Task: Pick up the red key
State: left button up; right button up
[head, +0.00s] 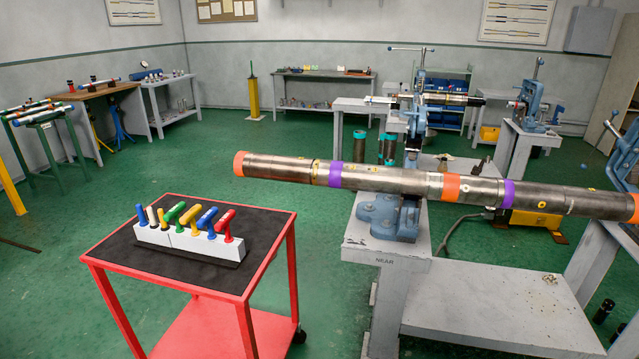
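The red key (226,223) stands at the right end of a white rack (190,243) that holds several keys with coloured handles. A blue key (207,219) is just to its left, then yellow, green and other handles follow. The rack rests on the black top of a red cart (268,265) at the lower left. The lower part of the red key is hidden in the rack. Neither of my grippers shows in the head view.
A long steel pipe (395,180) with orange and purple bands lies across a blue vise (385,215) on a grey stand (385,265), right of the cart. Its left end reaches out behind the cart. Green floor left of the cart (50,290) is clear.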

aim_at(222, 224)
jog(key=i+j+u, duration=0.1)
jog(key=i, duration=0.35)
jog(key=i+j+u, duration=0.1)
jog(key=i+j, duration=0.15)
jog(key=i, duration=0.15)
